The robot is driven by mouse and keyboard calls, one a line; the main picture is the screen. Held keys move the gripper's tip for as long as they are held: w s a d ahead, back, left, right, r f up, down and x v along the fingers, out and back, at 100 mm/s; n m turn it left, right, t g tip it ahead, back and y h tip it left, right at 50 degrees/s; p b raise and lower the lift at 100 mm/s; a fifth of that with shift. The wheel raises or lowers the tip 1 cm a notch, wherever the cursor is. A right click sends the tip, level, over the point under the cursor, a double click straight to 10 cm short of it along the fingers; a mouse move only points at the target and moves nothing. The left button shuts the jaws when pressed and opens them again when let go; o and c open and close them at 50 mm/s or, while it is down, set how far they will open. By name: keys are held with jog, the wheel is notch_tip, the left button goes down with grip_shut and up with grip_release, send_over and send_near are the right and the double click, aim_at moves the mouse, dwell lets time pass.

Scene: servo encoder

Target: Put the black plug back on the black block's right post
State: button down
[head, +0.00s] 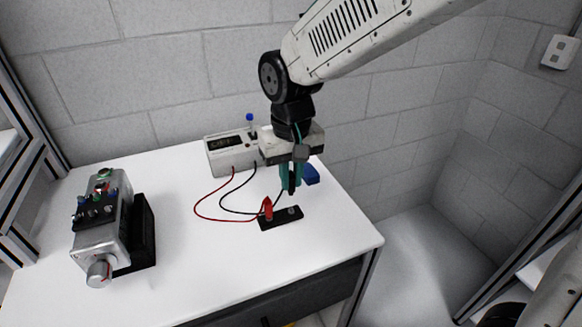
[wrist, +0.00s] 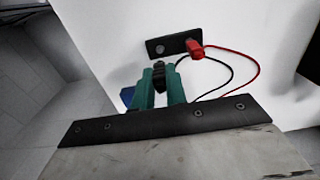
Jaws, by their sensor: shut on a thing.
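The black block (head: 284,220) lies on the white table. In the head view a red plug (head: 268,209) stands on its left post, and its right post (head: 291,211) is bare. The block also shows in the wrist view (wrist: 176,42), with the red plug (wrist: 195,44) at its right end and the bare post at its left. My gripper (wrist: 160,82), with teal fingers, is shut on the black plug (wrist: 159,70), whose black wire trails away. In the head view my gripper (head: 291,186) is above and just behind the block, apart from it.
A grey meter box (head: 226,157) with red and black wires stands behind the block. A blue object (head: 311,174) lies behind my gripper at right. A silver motor unit (head: 104,232) stands at left. The table's right edge is close; the front middle is clear.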

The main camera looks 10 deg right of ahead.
aim_at(291, 192)
jog(key=shift+f, duration=2.3)
jog(key=shift+s+f, duration=0.1)
jog(key=shift+f, duration=0.05)
jog(key=c, duration=1.3)
grip_release()
jog(key=shift+c, duration=0.2)
jog(key=shift+r, duration=3.5)
